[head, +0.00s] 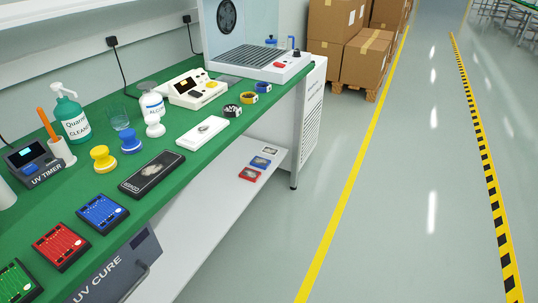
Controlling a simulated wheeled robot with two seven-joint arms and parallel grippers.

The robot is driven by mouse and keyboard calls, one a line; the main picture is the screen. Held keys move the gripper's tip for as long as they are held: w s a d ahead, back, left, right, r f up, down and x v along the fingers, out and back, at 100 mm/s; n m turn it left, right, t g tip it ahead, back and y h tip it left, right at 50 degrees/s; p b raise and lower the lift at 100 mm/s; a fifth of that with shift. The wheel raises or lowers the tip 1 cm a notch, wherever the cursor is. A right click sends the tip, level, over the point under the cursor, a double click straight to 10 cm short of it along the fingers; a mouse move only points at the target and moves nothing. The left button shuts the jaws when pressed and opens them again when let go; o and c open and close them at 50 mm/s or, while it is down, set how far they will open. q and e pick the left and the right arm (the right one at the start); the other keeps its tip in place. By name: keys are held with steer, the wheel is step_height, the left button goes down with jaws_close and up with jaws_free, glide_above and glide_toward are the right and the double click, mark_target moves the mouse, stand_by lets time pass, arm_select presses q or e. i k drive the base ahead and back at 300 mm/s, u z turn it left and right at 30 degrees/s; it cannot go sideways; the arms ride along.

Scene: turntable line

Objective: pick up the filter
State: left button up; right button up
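I cannot pick out a filter for certain; nothing in the head view is readably labelled as one. On the green bench top (190,150) stand small round pieces: a yellow knob-shaped one (103,159), a blue one (130,141), and a black ring-shaped one (232,111). A dark flat tray (135,186) and a white flat tray (190,143) lie near the front edge, each with something small and pale on it. Neither of my grippers is in view.
A green pump bottle (72,120), glass beaker (119,118) and white dispenser (153,110) stand behind. A white fan-backed station (285,72) fills the far end. The floor at right is clear.

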mark_target(262, 163)
steer(key=z, duration=1.8)
steer(key=i, duration=2.8)
steer(key=u, duration=3.5)
steer(key=i, duration=1.95)
steer(key=u, duration=0.05)
